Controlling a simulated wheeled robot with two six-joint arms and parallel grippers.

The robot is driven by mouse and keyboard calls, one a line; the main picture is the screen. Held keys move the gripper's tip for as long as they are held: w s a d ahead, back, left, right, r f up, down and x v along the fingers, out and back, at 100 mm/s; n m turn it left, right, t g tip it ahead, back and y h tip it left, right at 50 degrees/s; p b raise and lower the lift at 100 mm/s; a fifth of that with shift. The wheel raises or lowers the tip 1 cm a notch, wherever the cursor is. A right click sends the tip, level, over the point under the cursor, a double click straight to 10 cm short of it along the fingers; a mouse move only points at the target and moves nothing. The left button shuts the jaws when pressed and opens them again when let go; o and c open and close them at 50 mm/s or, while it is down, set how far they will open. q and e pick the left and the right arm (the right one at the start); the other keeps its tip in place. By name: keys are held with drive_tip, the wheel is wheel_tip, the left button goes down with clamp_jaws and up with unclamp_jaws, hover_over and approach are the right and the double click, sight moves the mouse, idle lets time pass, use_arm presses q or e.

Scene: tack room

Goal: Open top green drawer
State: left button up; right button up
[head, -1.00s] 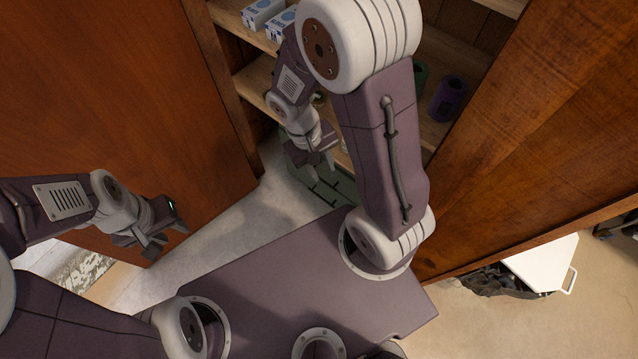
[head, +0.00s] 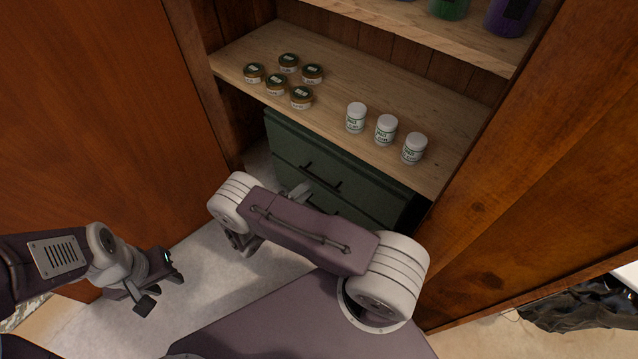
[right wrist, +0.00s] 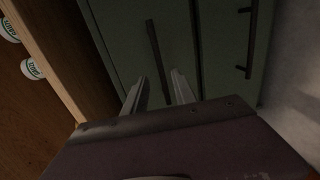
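The green drawer unit (head: 345,180) stands under a wooden shelf inside the cabinet. Its top green drawer (head: 290,140) looks closed and carries a dark bar handle (head: 320,177). In the right wrist view the picture is turned, and the top drawer's handle (right wrist: 158,58) runs toward the gap between my fingers. My right gripper (right wrist: 160,90) is open in front of that handle, with a finger on each side of its near end. I cannot tell whether they touch. In the head view my right arm partly hides this gripper. My left gripper (head: 158,284) is open and empty, left of the drawers.
The shelf (head: 240,55) above holds several dark-lidded jars (head: 277,84) and white bottles (head: 385,129). Large wooden doors stand left (head: 90,100) and right (head: 530,180). Another drawer with a handle (right wrist: 250,40) lies below the top one. Pale floor is clear at left.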

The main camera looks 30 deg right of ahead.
sight(319, 179)
drive_tip(key=b+x, duration=0.2)
drive_tip(key=x, duration=0.5)
drive_tip(key=shift+d+f+b, duration=0.2)
drive_tip(key=shift+b, duration=0.1)
clamp_jaws()
idle(0.9)
